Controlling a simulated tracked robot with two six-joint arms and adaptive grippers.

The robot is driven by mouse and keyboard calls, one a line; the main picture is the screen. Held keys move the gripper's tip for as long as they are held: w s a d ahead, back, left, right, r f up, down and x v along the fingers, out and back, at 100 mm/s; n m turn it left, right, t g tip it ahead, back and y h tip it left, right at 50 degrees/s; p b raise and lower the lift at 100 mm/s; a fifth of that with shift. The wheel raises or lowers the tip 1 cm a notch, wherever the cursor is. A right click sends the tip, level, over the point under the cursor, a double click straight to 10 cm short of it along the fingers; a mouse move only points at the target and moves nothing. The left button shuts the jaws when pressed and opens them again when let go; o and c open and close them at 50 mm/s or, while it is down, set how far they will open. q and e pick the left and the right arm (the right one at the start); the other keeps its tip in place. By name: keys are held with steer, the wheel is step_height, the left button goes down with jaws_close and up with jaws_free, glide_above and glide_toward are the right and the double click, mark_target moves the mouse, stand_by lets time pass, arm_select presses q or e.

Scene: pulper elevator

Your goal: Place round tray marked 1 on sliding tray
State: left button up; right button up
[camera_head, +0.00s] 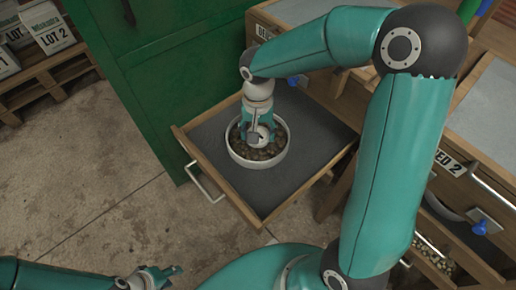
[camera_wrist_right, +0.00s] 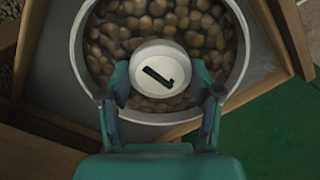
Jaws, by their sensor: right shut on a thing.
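The round tray (camera_head: 257,163) is a white-rimmed dish full of brown beans, with a round knob (camera_wrist_right: 160,76) marked 1 at its middle. It is inside the pulled-out sliding tray (camera_head: 315,135), which has a dark floor and wooden sides. I cannot tell whether it touches the floor. My right gripper (camera_head: 258,130) reaches down from above and is shut on the knob; its fingers (camera_wrist_right: 163,92) sit on both sides of the knob in the right wrist view. My left gripper (camera_head: 154,277) is open and empty, low at the left above the concrete floor.
A green cabinet (camera_head: 160,70) stands directly left of and behind the sliding tray. Wooden drawers (camera_head: 455,180) with a blue knob (camera_head: 480,228) are at the right. Concrete floor (camera_head: 90,165) is clear at left.

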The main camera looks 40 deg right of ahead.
mark_target(258, 146)
step_height(258, 146, down, 7)
steer(key=shift+f+b, duration=0.1)
steer(key=shift+b, duration=0.45)
steer(key=o, duration=1.5)
steer(key=shift+c, duration=0.2)
steer(key=shift+r, duration=0.35)
step_height(258, 146, up, 12)
steer(key=shift+f+p, duration=0.2)
steer(key=shift+p, duration=1)
steer(key=shift+r, duration=0.1)
